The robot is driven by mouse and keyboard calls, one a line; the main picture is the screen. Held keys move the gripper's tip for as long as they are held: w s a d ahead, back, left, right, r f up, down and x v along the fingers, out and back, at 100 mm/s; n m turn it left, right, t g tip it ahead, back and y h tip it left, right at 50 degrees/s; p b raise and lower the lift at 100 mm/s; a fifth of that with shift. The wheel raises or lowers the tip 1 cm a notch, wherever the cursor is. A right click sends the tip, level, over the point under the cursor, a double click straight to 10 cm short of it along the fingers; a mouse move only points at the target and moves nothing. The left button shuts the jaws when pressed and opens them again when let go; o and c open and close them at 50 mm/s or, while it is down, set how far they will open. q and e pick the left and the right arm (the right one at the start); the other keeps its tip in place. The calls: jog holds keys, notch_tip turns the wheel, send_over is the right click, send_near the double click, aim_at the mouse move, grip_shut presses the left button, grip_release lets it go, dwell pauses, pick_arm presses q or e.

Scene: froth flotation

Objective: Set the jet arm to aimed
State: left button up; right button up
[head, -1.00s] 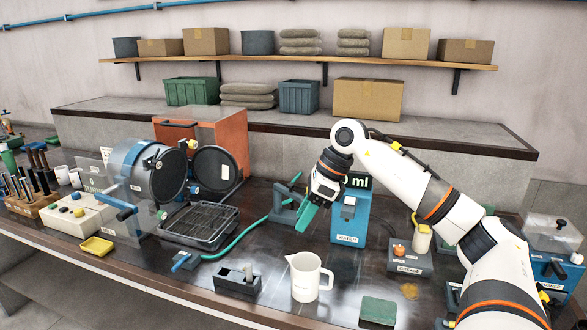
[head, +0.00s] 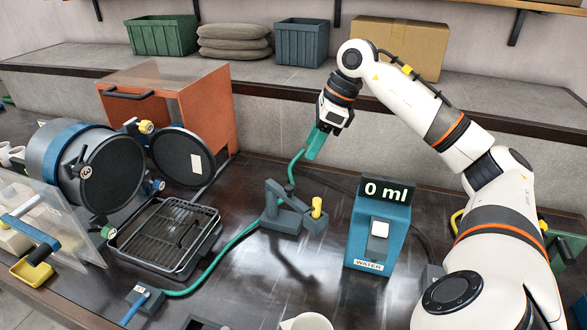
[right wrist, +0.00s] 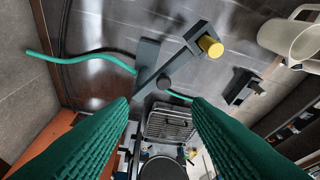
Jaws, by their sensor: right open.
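The jet arm (head: 286,207) is a dark grey stand with a sloping bar and a yellow knob (head: 317,207) at its right. It stands on the dark bench between the wire-rack tray and the water box. In the right wrist view the bar (right wrist: 172,72) runs diagonally up to the yellow knob (right wrist: 210,46). My right gripper (head: 314,146), with green fingers, is above and behind the jet arm, apart from it. It is open and empty; in the right wrist view the fingers (right wrist: 160,105) are spread wide. My left gripper is not in view.
A blue water box (head: 379,232) reading 0 ml stands right of the jet arm. The wire-rack tray (head: 170,235) and round vessel (head: 85,170) are to the left. A green hose (head: 222,253) runs along the bench to the jet arm. A white jug (right wrist: 290,38) is near the front.

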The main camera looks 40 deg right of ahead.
send_near(290, 186)
jog(key=f, duration=0.1)
jog(key=p+x, duration=0.2)
jog(key=x, duration=0.4)
jog(key=shift+w+a, duration=0.1)
jog(key=shift+a+f, duration=0.2)
jog(key=shift+f, duration=0.3)
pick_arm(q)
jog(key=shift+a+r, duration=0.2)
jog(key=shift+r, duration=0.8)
pick_arm(e)
jog(key=shift+w, duration=0.1)
jog(key=shift+c, duration=1.2)
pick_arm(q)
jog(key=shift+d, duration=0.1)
pick_arm(e)
grip_shut()
